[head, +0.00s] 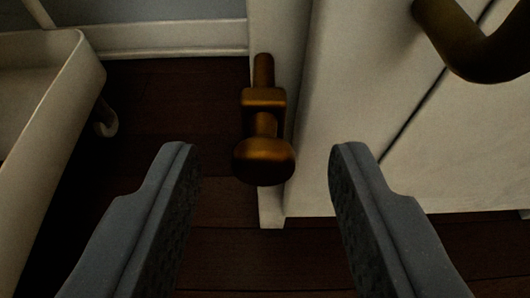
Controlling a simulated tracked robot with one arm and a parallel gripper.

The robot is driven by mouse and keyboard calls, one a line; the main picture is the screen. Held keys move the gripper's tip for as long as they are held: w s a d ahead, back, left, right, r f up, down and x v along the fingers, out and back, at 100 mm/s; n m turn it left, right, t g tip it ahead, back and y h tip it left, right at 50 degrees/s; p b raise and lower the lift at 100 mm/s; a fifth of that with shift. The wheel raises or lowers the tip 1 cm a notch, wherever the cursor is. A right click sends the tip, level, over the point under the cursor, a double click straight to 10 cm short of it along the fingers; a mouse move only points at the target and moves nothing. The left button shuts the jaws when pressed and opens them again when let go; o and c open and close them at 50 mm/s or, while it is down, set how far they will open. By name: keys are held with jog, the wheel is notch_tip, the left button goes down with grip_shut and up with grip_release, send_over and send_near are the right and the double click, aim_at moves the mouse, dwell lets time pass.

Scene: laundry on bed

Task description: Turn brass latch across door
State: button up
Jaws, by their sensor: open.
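The brass latch (264,125) is on the narrow edge of a pale cabinet or door frame, in the upper middle of the head view. It has a rod at the top, a block in the middle and a round knob (264,161) at the lower end. The pale door (370,70) stands to its right, with a dark seam running down it. My gripper (262,165) is open and empty. Its two grey fingers lie to the left and right of the knob in the picture, with visible gaps on both sides. I cannot tell the depth between fingertips and knob.
A curved brass handle (470,55) juts from the door at the upper right. A pale bin or cart with a small caster (106,120) stands at the left. A pale baseboard (160,38) runs along the back. The dark wood floor (165,105) between is clear.

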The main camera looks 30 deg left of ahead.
grip_shut()
